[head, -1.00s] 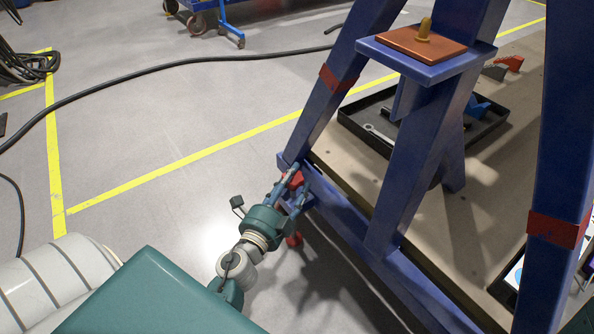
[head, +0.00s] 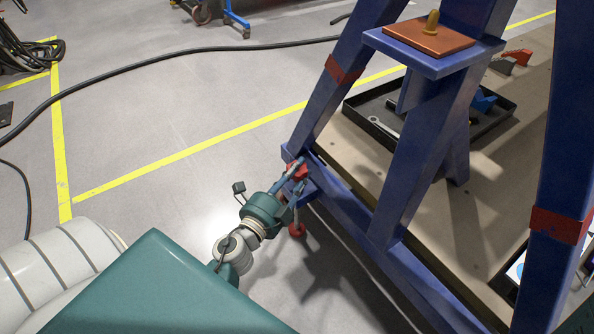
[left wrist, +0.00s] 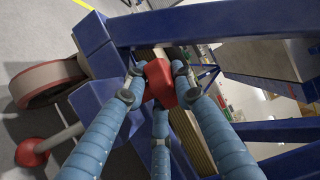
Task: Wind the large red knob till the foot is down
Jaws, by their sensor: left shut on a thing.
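The large red knob (left wrist: 160,82) sits at the lower corner of the blue frame. In the left wrist view the blue fingers of my left gripper (left wrist: 158,85) are closed around it, on both sides and from below. In the head view the knob (head: 299,172) is partly hidden by the fingers of my left gripper (head: 298,174). My right gripper is not in view.
The blue frame (head: 405,190) rises close to my gripper. A black tray (head: 372,128) lies beyond. Floor at left is open, with a black cable (head: 180,68).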

